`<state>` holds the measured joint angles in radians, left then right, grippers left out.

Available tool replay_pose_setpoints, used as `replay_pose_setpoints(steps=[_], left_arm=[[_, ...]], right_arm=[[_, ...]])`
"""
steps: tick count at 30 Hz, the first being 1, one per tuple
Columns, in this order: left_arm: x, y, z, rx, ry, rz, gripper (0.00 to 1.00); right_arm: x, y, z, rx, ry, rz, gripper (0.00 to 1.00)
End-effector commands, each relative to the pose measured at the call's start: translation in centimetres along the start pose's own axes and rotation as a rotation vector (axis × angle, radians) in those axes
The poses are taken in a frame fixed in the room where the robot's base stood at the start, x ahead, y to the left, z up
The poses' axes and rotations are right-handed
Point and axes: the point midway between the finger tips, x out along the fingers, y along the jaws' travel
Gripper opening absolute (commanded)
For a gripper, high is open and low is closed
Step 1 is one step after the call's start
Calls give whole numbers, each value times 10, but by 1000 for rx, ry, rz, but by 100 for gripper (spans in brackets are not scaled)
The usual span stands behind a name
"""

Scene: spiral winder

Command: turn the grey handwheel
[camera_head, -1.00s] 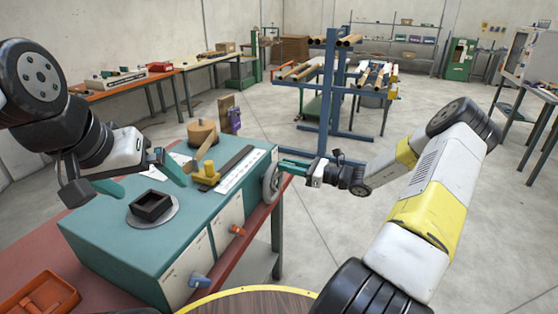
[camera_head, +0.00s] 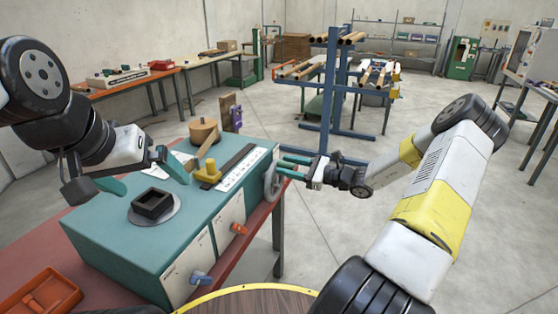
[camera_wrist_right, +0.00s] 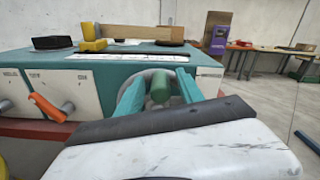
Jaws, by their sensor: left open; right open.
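The grey handwheel (camera_head: 272,181) is on the right end of the teal winder box (camera_head: 110,232). My right gripper (camera_head: 283,166) is at the wheel's upper edge, coming from the right, with its teal fingers apart. In the right wrist view, a green cylindrical knob (camera_wrist_right: 161,88) stands between the open fingers, in front of the grey wheel rim (camera_wrist_right: 148,77). I cannot tell whether either finger touches it. My left gripper (camera_head: 140,177) is open and empty above the left part of the box.
A black square block (camera_head: 152,204) and a yellow part (camera_head: 207,174) sit on top. An orange tray (camera_head: 40,297) lies at lower left.

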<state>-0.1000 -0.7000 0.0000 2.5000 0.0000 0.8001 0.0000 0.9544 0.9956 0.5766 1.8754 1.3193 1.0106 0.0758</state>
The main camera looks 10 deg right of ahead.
Motion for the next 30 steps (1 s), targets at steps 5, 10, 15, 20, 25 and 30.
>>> replay_pose_setpoints(steps=[5,10,15,20,25,30], left_arm=[[0,0,0,0,0,0,100],[0,0,0,0,0,0,100],[0,0,0,0,0,0,100],[0,0,0,0,0,0,100],[0,0,0,0,0,0,100],[0,0,0,0,0,0,100]], right_arm=[[-8,-1,0,-1,1,-2,44],[-36,-1,-1,0,3,-4,44],[-64,-1,0,-1,1,-3,44],[-76,0,0,0,0,-1,44],[-78,0,0,1,-1,0,44],[-78,0,0,0,0,0,44]])
